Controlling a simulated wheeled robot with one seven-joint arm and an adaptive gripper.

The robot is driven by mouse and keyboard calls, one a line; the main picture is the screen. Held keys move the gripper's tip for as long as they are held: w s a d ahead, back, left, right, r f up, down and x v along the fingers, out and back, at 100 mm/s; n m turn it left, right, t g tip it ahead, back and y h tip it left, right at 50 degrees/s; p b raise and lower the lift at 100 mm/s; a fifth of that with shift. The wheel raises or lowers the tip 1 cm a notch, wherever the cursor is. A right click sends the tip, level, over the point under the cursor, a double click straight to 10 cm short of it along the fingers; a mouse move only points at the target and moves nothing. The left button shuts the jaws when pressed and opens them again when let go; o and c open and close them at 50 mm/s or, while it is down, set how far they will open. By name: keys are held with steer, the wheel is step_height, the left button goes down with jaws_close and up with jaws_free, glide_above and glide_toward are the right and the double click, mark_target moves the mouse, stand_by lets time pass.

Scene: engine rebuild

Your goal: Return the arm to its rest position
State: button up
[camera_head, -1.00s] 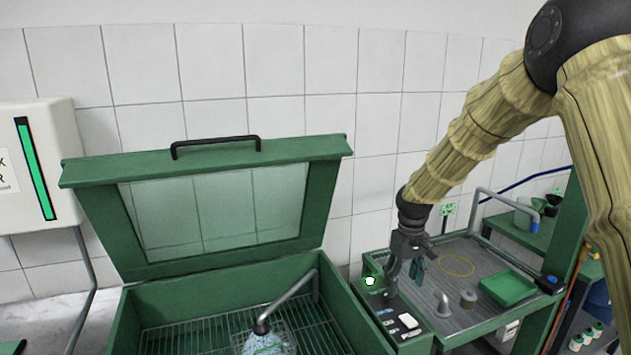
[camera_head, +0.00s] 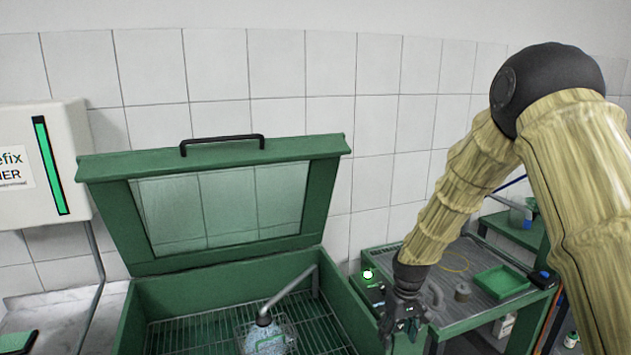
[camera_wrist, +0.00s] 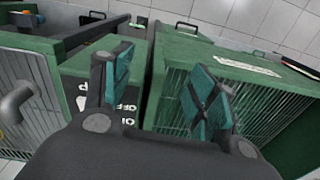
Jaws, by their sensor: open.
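My gripper (camera_head: 402,322) hangs at the end of my sleeved arm, in front of the right side of the green wash cabinet, near its control panel. In the wrist view my gripper (camera_wrist: 160,90) shows two fingers with teal pads, spread apart with nothing between them. Part of the control panel (camera_wrist: 125,105) with the word OFF shows between and behind the fingers. The forearm slopes down from the black elbow joint at the upper right.
The green cabinet (camera_head: 150,300) has its windowed lid (camera_head: 320,200) raised. Inside, a mesh basket (camera_head: 285,325) sits on a grate under a spout. To the right is a drain bench (camera_head: 475,312) with a green tray (camera_head: 500,282). A white wall box (camera_head: 15,205) hangs at left.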

steer(key=s+f, duration=0.8)
steer(key=f, duration=0.4)
steer(key=s+f+m+b, duration=0.1)
steer(key=s+f, duration=0.4)
steer(key=s, duration=0.6)
steer(key=s+f+m+b, duration=0.1)
steer(key=s+f, duration=0.5)
steer(key=s, duration=0.6)
steer(key=s+d+f+m+b, duration=0.1)
steer(key=s+f+b, duration=0.1)
steer(key=s+f, duration=0.4)
steer(key=s, duration=0.5)
steer(key=shift+s, duration=0.4)
